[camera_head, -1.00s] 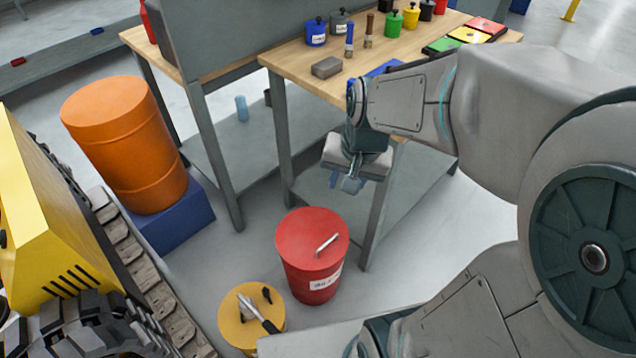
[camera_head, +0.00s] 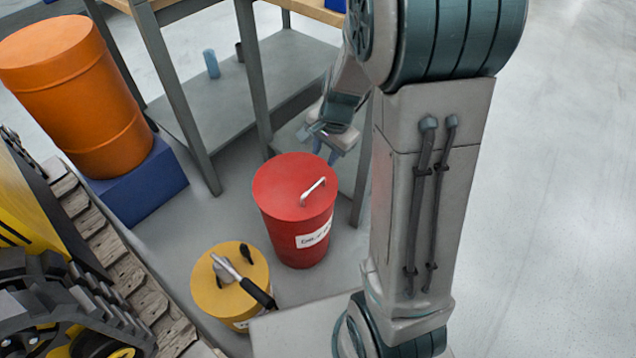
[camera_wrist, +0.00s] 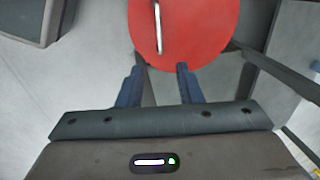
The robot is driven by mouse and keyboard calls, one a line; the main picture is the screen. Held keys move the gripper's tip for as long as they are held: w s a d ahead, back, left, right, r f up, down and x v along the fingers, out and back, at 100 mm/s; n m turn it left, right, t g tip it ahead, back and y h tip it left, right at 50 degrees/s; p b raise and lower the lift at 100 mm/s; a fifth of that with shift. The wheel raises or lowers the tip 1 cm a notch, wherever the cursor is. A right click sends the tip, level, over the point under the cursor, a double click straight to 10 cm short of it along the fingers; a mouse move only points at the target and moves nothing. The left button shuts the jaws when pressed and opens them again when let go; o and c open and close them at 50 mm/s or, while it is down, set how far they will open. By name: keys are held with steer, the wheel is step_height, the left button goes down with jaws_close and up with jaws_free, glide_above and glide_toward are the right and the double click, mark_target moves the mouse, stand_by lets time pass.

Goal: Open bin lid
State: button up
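The red bin (camera_head: 297,224) stands upright on the floor, with a white label on its side. Its round red lid (camera_head: 284,190) is on, with a pale bar handle (camera_head: 313,191) on top. My gripper (camera_head: 324,146) is behind the bin and above it in the head view, partly hidden by my own arm. In the wrist view my gripper (camera_wrist: 160,84) has two blue fingers spread apart with nothing between them. The lid (camera_wrist: 196,30) and its handle (camera_wrist: 158,27) lie just beyond the fingertips, apart from them.
A yellow drum (camera_head: 216,296) with a tool on top stands left of the bin. An orange barrel (camera_head: 75,95) rests on a blue block (camera_head: 140,188). A tracked vehicle (camera_head: 40,260) is at the left. A bench leg (camera_head: 258,85) stands behind the bin. Floor at right is clear.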

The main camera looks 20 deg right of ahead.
mark_target(316, 183)
steer(key=f+b, duration=0.2)
steer(key=f, duration=0.2)
steer(key=w+a+f+b, duration=0.1)
steer(key=f+b, duration=0.1)
steer(key=f, duration=0.2)
steer(key=w+f+b, duration=0.1)
steer(key=f, duration=0.3)
steer(key=shift+w+a+f+b, duration=0.1)
steer(key=shift+a+f+b, duration=0.1)
steer(key=shift+f+b, duration=0.2)
steer(key=shift+r, duration=0.1)
